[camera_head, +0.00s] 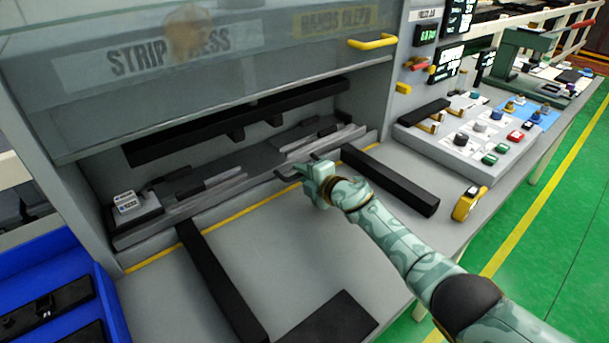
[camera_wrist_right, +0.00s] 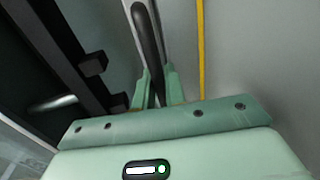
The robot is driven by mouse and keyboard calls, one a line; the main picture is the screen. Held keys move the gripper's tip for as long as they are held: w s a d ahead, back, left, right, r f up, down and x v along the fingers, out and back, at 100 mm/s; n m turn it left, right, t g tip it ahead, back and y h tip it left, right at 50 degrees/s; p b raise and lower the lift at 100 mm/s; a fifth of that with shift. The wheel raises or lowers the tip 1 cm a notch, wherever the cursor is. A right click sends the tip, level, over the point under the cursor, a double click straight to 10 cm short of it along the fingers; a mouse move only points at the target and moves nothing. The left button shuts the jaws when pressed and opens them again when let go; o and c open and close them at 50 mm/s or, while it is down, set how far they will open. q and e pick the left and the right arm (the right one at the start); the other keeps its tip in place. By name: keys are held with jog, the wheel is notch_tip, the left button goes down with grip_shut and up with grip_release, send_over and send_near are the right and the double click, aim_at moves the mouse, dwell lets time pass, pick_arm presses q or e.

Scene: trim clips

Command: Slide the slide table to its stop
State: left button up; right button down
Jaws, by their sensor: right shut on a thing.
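The slide table (camera_head: 258,160) is a grey plate inside the strip press, behind the yellow line on the bench. Its dark bar handle (camera_head: 285,176) is at the middle of its front edge. My right gripper (camera_head: 312,176) is at this handle, reaching in from the lower right. In the right wrist view the handle (camera_wrist_right: 148,35) runs down between the two pale green fingers of my right gripper (camera_wrist_right: 158,82), which are shut on it. The fingertips are partly hidden in the head view. My left gripper is not in view.
Two black rails (camera_head: 390,180) (camera_head: 220,283) run out over the bench. The clear guard (camera_head: 190,60) with a yellow handle (camera_head: 372,42) is raised above the opening. A blue bin (camera_head: 50,265) is at left, a control panel (camera_head: 475,130) at right.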

jog(key=shift+r, duration=0.2)
